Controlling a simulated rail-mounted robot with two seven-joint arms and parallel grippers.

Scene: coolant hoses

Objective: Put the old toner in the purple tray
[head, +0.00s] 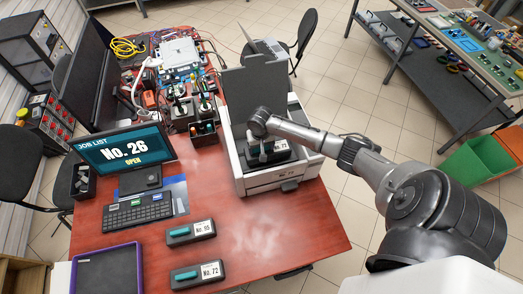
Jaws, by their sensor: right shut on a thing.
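A white printer (270,180) stands open at the table's middle right, its dark lid raised. A black toner cartridge with a white label (284,147) is in or just above its opening; the number is too small to read surely. My right gripper (264,150) reaches in from the right and is shut on this cartridge. The arm hides part of it, and I cannot tell if it still touches the printer. The purple tray (108,273) lies empty at the table's front left. Two black cartridges with teal grips lie on the table, labelled No. 05 (191,234) and No. 72 (197,274). My left gripper is out of view.
A monitor (125,150) reads "JOB LIST No. 26 OPEN", with a keyboard (138,213) in front. Pen holders (203,130) and cluttered electronics (178,55) fill the table's back. The red table (265,240) is clear in front of the printer.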

